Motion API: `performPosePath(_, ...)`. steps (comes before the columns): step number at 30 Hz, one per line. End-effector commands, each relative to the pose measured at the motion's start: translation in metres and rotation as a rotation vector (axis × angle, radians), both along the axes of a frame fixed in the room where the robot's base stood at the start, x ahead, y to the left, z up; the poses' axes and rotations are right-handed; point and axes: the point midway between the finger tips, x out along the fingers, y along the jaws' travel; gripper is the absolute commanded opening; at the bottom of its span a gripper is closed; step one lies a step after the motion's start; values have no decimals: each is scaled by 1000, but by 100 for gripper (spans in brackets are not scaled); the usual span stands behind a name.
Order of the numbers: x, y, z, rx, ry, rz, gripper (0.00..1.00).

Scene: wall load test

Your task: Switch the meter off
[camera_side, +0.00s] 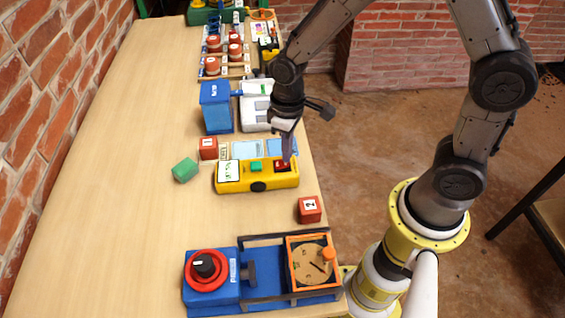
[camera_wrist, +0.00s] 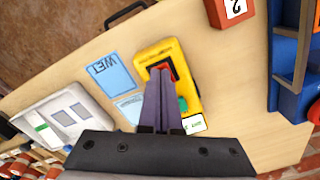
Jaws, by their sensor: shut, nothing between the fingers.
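The yellow meter (camera_side: 258,178) lies on the table in the side view, with a pale display at its left, a green button (camera_side: 257,167) in the middle and a red switch (camera_side: 283,164) at its right end. It also shows in the wrist view (camera_wrist: 184,84). My gripper (camera_side: 288,157) is shut and empty, pointing down with its tips at the red switch. In the wrist view the closed fingers (camera_wrist: 162,78) overlap the red switch (camera_wrist: 165,69) in its dark surround and hide part of it. I cannot tell whether they touch it or which way it is set.
A green cube (camera_side: 185,169) and red cubes (camera_side: 208,148), (camera_side: 310,209) lie near the meter. Blue cards (camera_side: 247,149) lie behind it. A blue bin (camera_side: 216,107) stands farther back. A blue device with a red knob (camera_side: 206,270) stands in front. The table's left side is clear.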

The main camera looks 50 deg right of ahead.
Motion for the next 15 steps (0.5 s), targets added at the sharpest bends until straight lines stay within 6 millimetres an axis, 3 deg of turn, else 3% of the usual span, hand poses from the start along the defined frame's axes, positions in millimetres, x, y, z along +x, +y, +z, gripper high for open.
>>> performPosePath(15, 0, 0, -7, 0, 1, 0, 0)
